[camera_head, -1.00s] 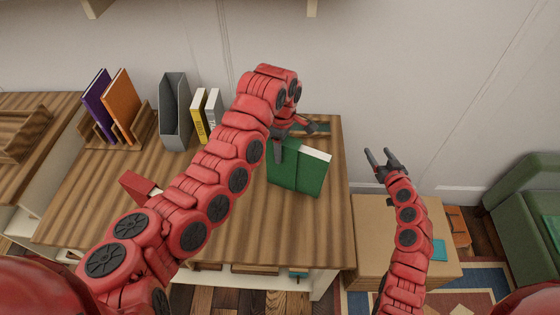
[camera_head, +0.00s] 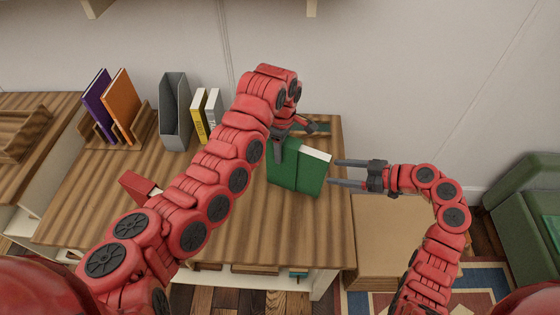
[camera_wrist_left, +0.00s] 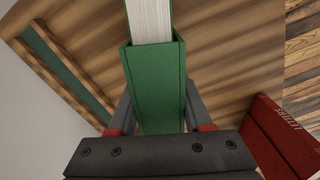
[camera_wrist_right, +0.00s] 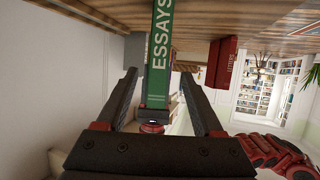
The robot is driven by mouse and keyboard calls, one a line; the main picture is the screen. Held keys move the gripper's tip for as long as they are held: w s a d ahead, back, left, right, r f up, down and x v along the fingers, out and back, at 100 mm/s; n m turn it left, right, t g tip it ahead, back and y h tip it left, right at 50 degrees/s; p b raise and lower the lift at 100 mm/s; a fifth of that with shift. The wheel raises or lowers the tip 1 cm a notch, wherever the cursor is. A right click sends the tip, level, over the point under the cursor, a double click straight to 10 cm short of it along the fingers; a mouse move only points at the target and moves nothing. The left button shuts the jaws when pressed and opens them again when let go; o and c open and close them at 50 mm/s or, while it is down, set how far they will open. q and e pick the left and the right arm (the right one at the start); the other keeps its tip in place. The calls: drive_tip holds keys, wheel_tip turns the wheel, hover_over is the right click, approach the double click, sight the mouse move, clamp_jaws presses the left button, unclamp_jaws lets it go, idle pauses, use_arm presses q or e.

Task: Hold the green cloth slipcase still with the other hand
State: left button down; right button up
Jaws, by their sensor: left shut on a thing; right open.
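The green cloth slipcase (camera_head: 281,174) stands on the plank desk. A green book (camera_head: 311,178) sits partly inside it, its white page edge showing and its part outside pointing right. My left gripper (camera_head: 289,140) is shut on the slipcase from the left side; in the left wrist view a finger lies on each side of the slipcase (camera_wrist_left: 158,85). My right gripper (camera_head: 335,172) is open and empty, just right of the book. In the right wrist view the book's spine, marked ESSAYS (camera_wrist_right: 157,60), lies between the spread fingers, apparently beyond the tips.
A wooden rack (camera_head: 143,130) with purple and orange books, a grey file holder (camera_head: 174,115) and yellow and white books (camera_head: 199,118) stand at the back left. A red book (camera_head: 138,187) lies left behind my left arm. A lower cardboard-coloured box (camera_head: 380,235) is right of the desk.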

sight(310, 167)
drive_tip(key=x, duration=0.9)
drive_tip(key=shift+w+f, duration=0.1)
clamp_jaws()
drive_tip(key=shift+r, duration=0.25)
idle(0.7)
drive_tip(key=shift+a+r, duration=0.1)
drive_tip(key=shift+a, duration=0.1)
drive_tip(key=shift+w+a, duration=0.3)
drive_tip(key=shift+a, duration=0.35)
drive_tip(key=shift+w+a, duration=0.3)
drive_tip(key=shift+a, duration=0.35)
drive_tip(key=shift+w+a, duration=0.25)
drive_tip(key=shift+a, duration=0.35)
